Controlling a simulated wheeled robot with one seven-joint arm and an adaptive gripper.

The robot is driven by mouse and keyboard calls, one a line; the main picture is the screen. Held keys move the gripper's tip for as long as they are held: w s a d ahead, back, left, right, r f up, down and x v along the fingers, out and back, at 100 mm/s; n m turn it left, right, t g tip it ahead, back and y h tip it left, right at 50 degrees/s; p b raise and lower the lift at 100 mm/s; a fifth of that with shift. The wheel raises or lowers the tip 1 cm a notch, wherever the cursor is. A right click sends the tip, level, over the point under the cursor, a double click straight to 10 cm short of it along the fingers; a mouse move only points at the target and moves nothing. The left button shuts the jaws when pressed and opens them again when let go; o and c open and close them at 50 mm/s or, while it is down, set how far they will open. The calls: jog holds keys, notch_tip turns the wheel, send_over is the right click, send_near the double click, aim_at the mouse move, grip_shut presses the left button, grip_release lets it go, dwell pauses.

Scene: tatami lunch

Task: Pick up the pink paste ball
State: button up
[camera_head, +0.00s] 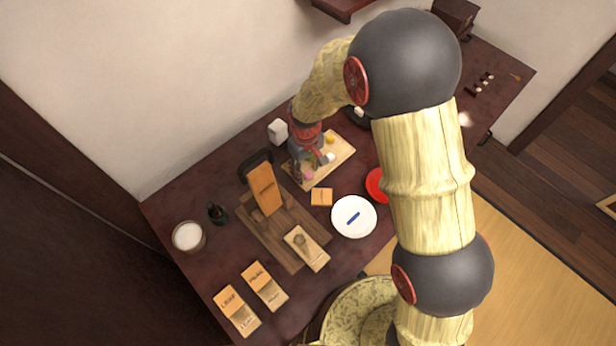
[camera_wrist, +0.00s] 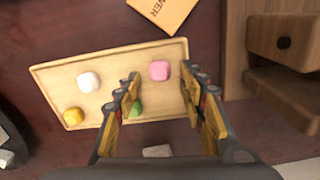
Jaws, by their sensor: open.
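The pink paste ball (camera_wrist: 159,70) sits on a light wooden tray (camera_wrist: 60,75), near the tray's right end in the wrist view. In the head view the pink ball (camera_head: 309,174) shows beside my gripper, at the tray's near-left part. My gripper (camera_wrist: 160,80) is open over the tray, its two fingers apart. The pink ball lies between and just beyond the fingertips in the wrist view, and nothing is held. A white ball (camera_wrist: 89,82), a yellow ball (camera_wrist: 73,117) and a green ball (camera_wrist: 136,107) are also on the tray. The left finger partly covers the green ball.
A wooden block stand (camera_wrist: 285,45) is right of the tray in the wrist view, and a labelled card (camera_wrist: 165,10) lies above it. In the head view, a white plate (camera_head: 345,228) with a blue stick, a red dish (camera_head: 374,185) and a white box (camera_head: 279,132) are nearby.

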jog(key=shift+r, duration=0.1)
jog(key=c, duration=0.8)
jog(key=shift+c, duration=0.5)
